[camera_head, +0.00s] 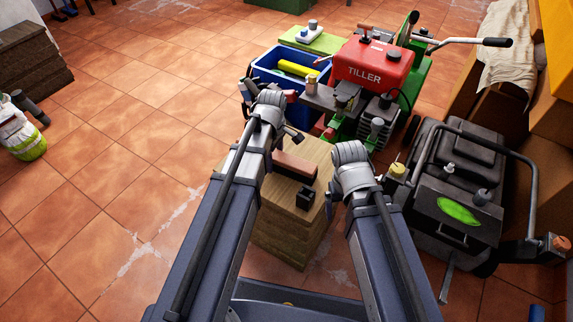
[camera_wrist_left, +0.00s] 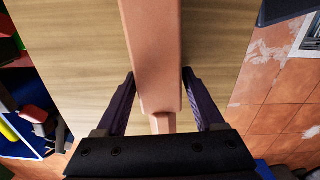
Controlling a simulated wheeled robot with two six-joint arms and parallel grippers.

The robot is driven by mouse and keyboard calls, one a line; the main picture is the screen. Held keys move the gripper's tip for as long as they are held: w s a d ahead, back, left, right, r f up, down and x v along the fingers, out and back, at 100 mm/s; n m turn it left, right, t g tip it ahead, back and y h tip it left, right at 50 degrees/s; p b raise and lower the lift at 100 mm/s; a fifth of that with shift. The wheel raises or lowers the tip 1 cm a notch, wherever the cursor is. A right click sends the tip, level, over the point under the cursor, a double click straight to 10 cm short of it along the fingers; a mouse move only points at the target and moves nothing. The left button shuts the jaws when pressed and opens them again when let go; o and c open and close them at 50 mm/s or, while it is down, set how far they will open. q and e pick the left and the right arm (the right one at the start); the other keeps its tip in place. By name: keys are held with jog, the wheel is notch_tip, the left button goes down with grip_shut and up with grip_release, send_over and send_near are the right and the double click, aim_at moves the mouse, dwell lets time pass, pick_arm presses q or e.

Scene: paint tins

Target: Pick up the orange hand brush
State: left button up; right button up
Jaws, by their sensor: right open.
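The orange hand brush (camera_head: 296,167) lies on top of a wooden block (camera_head: 270,238) in the head view, partly hidden by my left arm. In the left wrist view, its long orange-brown body (camera_wrist_left: 152,45) runs down the picture to a narrower handle near the palm. My left gripper (camera_wrist_left: 158,76) is open, with one finger on each side of the brush; whether the fingertips touch it cannot be told. In the head view my left gripper (camera_head: 290,135) is over the block's back part. My right gripper (camera_head: 329,203) is open and empty by the block's right edge.
A small black object (camera_head: 305,197) sits on the block near its front. A red tiller (camera_head: 372,66) and a blue crate (camera_head: 262,72) stand behind. A black machine (camera_head: 462,190) stands right. The tiled floor at left is mostly clear.

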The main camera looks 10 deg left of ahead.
aim_at(275, 154)
pick_arm(q)
grip_shut()
dwell(0.3)
jog(key=shift+r, duration=0.15)
pick_arm(e)
jog(key=shift+r, duration=0.15)
pick_arm(q)
notch_tip(275, 154, up, 10)
jog(key=p, duration=1)
pick_arm(e)
notch_tip(275, 154, up, 10)
jog(key=shift+a, duration=0.1)
pick_arm(q)
jog(key=shift+c, duration=1)
grip_release()
jog(key=c, duration=0.8)
pick_arm(e)
jog(key=shift+c, duration=0.3)
